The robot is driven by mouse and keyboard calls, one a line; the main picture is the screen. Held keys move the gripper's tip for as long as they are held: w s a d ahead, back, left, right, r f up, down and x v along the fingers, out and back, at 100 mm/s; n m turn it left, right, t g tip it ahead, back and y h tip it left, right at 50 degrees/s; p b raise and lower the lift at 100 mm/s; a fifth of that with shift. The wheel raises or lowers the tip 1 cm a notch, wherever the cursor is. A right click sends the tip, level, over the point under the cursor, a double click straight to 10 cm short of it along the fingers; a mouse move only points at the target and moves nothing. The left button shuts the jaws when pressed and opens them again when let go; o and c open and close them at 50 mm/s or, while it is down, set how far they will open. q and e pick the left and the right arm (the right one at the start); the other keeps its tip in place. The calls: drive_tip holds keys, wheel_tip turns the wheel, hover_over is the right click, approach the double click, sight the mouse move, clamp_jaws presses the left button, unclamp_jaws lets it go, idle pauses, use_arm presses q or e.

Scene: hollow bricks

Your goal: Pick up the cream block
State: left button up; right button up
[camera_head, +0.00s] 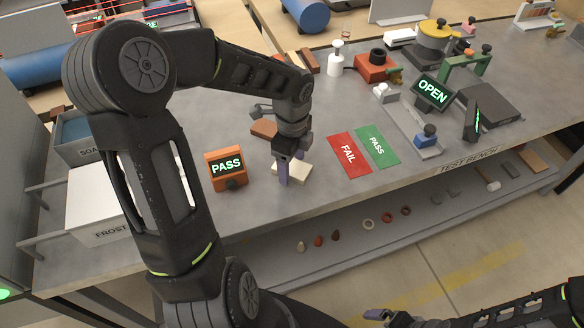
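The cream block (299,173) lies on the grey test bench, between the orange PASS box and the red FAIL mat. My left gripper (284,178) points down at it, with its finger in front of the block's left part and hiding some of it. I cannot tell whether the fingers touch the block or how far apart they are. My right gripper (382,315) is low at the bottom edge, away from the bench top, and only partly in view.
The orange PASS box (226,172) stands left of the block. The red FAIL mat (348,155) and green PASS mat (377,147) lie to the right. A brown block (264,129) lies behind. An OPEN sign (431,91) stands farther right. Small parts lie on the lower shelf.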

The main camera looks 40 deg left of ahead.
sight(292, 166)
use_arm(q)
clamp_jaws()
idle(0.5)
drive_tip(key=shift+r, duration=0.15)
wheel_tip(292, 166, up, 10)
drive_tip(key=shift+b, duration=0.3)
idle(0.6)
